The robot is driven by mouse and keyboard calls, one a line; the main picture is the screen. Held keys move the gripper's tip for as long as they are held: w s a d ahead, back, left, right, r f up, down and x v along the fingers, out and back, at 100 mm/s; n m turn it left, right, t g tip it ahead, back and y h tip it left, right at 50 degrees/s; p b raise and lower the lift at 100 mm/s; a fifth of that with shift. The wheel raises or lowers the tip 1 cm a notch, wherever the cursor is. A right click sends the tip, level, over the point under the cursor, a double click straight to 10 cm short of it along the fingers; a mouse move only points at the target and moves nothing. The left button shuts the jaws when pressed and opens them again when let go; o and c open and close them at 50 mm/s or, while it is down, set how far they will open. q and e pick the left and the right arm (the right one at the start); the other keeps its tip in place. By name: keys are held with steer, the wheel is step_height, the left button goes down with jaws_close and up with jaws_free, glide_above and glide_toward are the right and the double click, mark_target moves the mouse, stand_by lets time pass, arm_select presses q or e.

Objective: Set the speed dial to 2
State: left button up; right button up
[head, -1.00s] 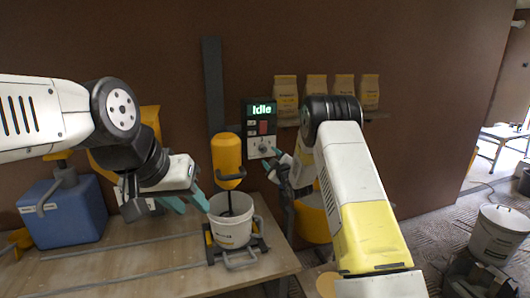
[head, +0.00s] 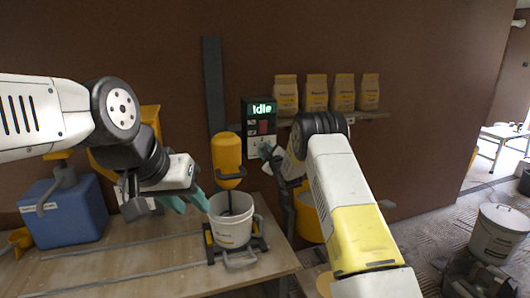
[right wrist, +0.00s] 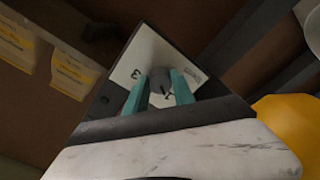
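The speed dial is a grey knob (right wrist: 160,78) on a pale plate with printed digits; a 3 reads on its left in the right wrist view. A dark mark shows near the knob's lower edge; I cannot tell its exact setting. The control box (head: 248,127) on the wall has a green display reading "Idle" and a red button. My right gripper (right wrist: 162,82) has its teal fingers apart, one on each side of the knob; contact is unclear. My left gripper (head: 188,202) is open and empty, left of the white bucket.
The white bucket (head: 231,228) stands under a yellow mixer (head: 227,155) on the wooden bench (head: 130,262). A blue box (head: 62,212) is at the left. Several paper bags (head: 315,93) stand on a shelf right of the control box. Another bucket (head: 497,236) is at far right.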

jaws_close()
steer(key=m, duration=1.1)
steer(key=shift+a+f+m, duration=0.1)
steer(key=shift+m, duration=0.3)
stand_by(0.4)
steer(key=o, duration=0.8)
jaws_free()
